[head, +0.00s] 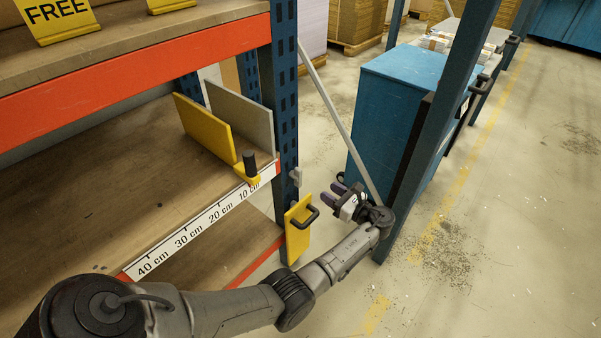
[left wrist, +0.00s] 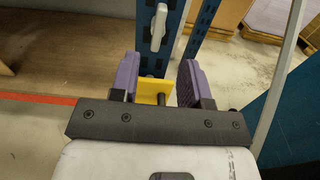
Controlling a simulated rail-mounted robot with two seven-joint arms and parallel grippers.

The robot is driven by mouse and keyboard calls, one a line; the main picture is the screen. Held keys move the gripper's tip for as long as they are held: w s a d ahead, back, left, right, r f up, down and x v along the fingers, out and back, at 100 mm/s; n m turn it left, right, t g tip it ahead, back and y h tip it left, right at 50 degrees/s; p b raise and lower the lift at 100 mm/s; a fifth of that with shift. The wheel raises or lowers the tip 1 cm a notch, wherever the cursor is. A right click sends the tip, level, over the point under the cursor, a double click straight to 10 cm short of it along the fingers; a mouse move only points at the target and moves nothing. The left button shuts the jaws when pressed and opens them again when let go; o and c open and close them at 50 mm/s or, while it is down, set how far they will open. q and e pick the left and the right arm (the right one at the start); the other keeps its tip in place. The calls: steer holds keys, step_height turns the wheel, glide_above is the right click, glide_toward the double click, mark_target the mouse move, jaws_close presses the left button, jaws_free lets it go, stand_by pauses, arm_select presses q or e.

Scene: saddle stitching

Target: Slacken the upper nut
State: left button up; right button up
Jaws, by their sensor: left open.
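A light grey piece (head: 296,176) sits on the blue shelf post, above a yellow plate (head: 297,240) with a black handle (head: 306,214). It may be the upper nut, but its form is too small to be sure. In the left wrist view it is a pale upright piece (left wrist: 158,25), ahead of the fingers. My left gripper (head: 345,190) is open and empty, to the right of the post and apart from it. In the left wrist view, the yellow plate (left wrist: 150,90) shows between its purple fingers (left wrist: 158,75). My right gripper is not in view.
The shelf (head: 120,190) has a centimetre scale (head: 200,222) and a yellow divider (head: 203,128) with a black knob (head: 250,163). A blue cabinet (head: 395,110) and dark post (head: 435,120) stand close right of my gripper. The floor farther right is clear.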

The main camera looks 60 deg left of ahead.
mark_target(301, 174)
arm_select(q)
steer(key=b+x, duration=0.5)
steer(key=x, duration=0.8)
steer(key=shift+a, duration=0.4)
steer(key=shift+c, duration=0.3)
jaws_close()
